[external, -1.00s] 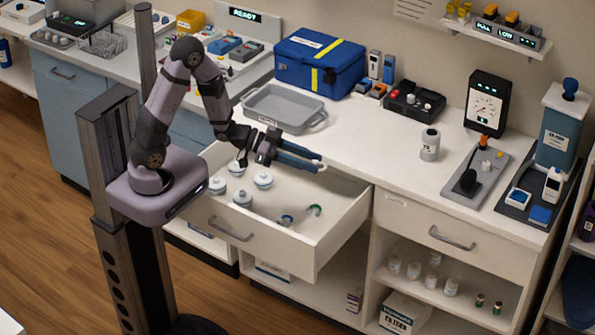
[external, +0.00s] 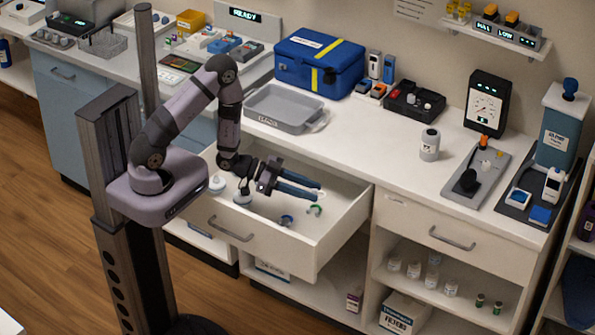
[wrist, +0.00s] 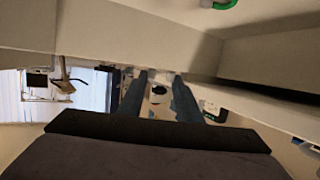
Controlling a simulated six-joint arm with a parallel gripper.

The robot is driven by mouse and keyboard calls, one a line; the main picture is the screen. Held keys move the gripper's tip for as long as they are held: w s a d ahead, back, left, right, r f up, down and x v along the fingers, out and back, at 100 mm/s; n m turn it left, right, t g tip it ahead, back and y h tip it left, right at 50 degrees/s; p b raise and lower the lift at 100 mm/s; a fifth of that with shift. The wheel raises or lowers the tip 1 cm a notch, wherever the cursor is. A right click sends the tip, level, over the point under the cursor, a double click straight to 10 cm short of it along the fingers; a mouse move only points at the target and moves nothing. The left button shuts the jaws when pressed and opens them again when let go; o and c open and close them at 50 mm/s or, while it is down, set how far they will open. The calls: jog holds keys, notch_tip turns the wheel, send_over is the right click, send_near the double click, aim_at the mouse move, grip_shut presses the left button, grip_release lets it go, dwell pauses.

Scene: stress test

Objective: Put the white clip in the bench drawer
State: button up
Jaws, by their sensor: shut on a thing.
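The bench drawer (external: 270,247) is pulled open. My gripper (external: 318,190) is over the drawer's opening, with its blue fingers pointing right toward the drawer's right side. It is shut on the white clip (external: 319,192), of which only a small pale bit shows between the fingertips. In the wrist view the two fingers (wrist: 159,82) stand slightly apart, and the clip's outline is hard to make out. Inside the drawer lie a green clip (external: 315,210) and a blue clip (external: 286,220).
The drawer floor around the clips is bare.

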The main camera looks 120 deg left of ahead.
jog(key=shift+f, duration=4.2)
jog(key=shift+f+b, duration=0.35)
jog(key=shift+f, duration=0.05)
jog(key=shift+f, duration=0.2)
jog(key=o, duration=1)
jog(key=shift+r, duration=0.1)
